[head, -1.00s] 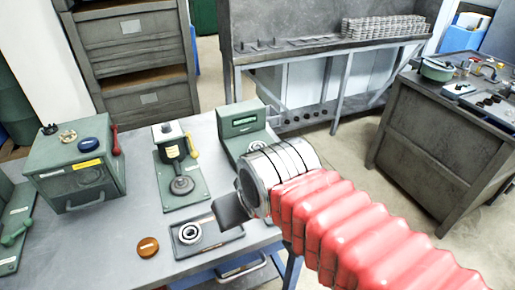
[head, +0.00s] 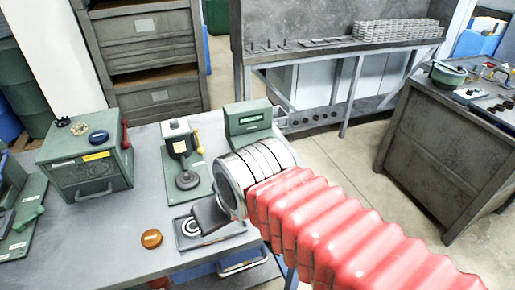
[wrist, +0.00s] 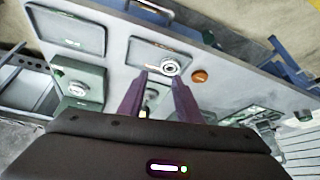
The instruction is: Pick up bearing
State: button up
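The bearing (head: 190,228) is a small metal ring lying in a shallow grey tray (head: 228,231) near the front of the grey workbench. In the wrist view, the bearing (wrist: 170,67) lies just beyond the fingertips, nearer the right finger, in its tray (wrist: 138,46). My gripper (wrist: 161,75) shows there as two dark purple fingers spread apart with nothing held between them. In the head view, my gripper (head: 208,216) is a dark shape above the tray, beside the bearing and partly hiding the tray. The exact height above the bearing cannot be told.
An orange-brown disc (head: 151,239) lies left of the tray. A green press (head: 183,160) stands behind it, a green display box (head: 247,120) behind my wrist, and a green box (head: 86,158) at left. Bare bench lies between the green box and disc.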

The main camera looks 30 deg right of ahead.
jog(key=shift+o, duration=0.5)
